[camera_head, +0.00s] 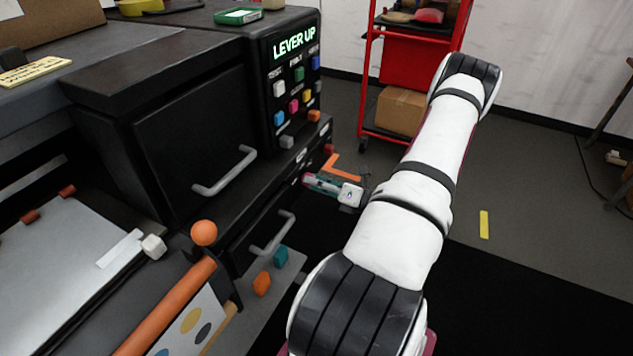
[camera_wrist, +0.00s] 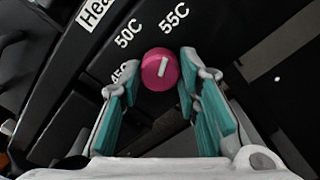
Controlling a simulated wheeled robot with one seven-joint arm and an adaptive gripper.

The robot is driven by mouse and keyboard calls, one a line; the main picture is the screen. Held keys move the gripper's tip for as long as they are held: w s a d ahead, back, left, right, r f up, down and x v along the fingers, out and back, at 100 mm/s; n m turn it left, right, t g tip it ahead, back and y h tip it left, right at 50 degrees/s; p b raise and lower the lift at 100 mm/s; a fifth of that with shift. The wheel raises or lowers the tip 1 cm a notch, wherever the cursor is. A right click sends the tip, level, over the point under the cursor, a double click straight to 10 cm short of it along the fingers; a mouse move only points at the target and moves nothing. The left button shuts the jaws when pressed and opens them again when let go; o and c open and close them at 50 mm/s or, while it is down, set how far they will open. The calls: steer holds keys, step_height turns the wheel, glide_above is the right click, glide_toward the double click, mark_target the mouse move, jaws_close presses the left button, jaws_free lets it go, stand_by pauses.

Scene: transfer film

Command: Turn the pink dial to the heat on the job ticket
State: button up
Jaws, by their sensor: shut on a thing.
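The pink dial (camera_wrist: 153,80) is round with a short white mark, in the upper middle of the wrist view. The mark runs nearly upright, leaning slightly right, roughly in line with the 55C label (camera_wrist: 173,17). The 50C label (camera_wrist: 128,33) is up and left of the dial; a 45C label is partly hidden behind the left finger. My gripper (camera_wrist: 160,70) has its teal fingers on both sides of the dial, shut on it. In the head view my gripper (camera_head: 327,185) is at the black machine's front. I cannot pick out a readable job ticket.
The machine's panel display (camera_head: 294,41) reads LEVER UP above several coloured buttons. A grey door handle (camera_head: 226,172) and a lower handle (camera_head: 272,234) stick out left of my gripper. A pale yellow printed card (camera_head: 35,72) lies at far left. A red cart (camera_head: 410,65) stands behind.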

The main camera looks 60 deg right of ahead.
steer(key=shift+f, duration=0.1)
steer(key=o, duration=1.1)
steer(key=shift+o, duration=0.2)
steer(key=s, duration=1.2)
steer(key=shift+d, duration=0.45)
